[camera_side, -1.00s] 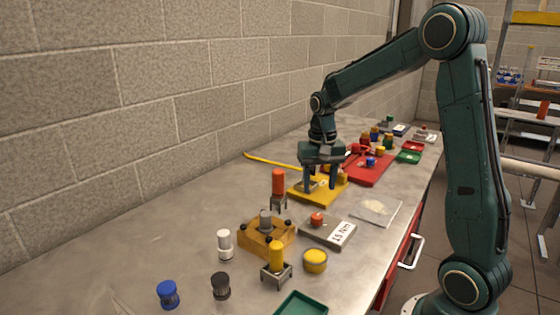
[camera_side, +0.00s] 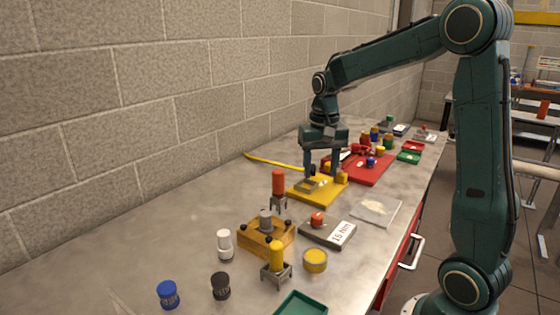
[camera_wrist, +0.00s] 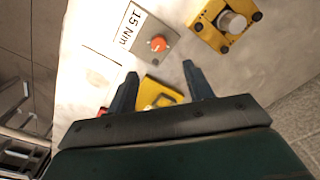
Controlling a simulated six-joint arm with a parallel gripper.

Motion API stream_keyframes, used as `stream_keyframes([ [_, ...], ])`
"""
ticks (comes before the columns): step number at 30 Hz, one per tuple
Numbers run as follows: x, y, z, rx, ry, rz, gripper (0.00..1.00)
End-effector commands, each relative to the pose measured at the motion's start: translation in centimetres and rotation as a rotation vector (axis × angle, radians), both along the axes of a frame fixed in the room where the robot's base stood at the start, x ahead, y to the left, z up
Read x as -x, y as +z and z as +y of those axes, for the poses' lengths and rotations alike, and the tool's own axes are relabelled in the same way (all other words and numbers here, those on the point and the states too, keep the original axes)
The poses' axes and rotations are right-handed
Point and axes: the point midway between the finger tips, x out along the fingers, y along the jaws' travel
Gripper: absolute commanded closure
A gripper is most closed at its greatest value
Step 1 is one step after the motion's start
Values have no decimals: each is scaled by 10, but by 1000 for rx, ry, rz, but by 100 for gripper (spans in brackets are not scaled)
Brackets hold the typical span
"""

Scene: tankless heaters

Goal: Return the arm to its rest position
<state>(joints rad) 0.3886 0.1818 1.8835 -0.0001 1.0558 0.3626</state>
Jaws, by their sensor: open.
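My gripper (camera_side: 323,170) is open and empty, pointing down above the yellow plate (camera_side: 322,197) on the bench. In the camera_wrist view its two fingers (camera_wrist: 160,85) stand well apart, with part of the yellow plate (camera_wrist: 152,92) visible between and beyond them. A small block-like fixture (camera_side: 307,186) sits on the plate below the fingers. I cannot tell from the side how high the fingertips are above it.
A grey "15 Nm" block (camera_side: 327,232) is nearby. A red tray (camera_side: 368,168) lies behind. The wall runs along the left.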

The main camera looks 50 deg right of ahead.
Motion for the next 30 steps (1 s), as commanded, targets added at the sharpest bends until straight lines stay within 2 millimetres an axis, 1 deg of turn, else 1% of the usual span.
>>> stream_keyframes([
  [8,26,30,37,34,134,-81,48],
  [15,60,51,73,70,279,-166,48],
  [21,91,61,99,99,399,-239,48],
  [30,139,63,128,144,577,-348,48],
])
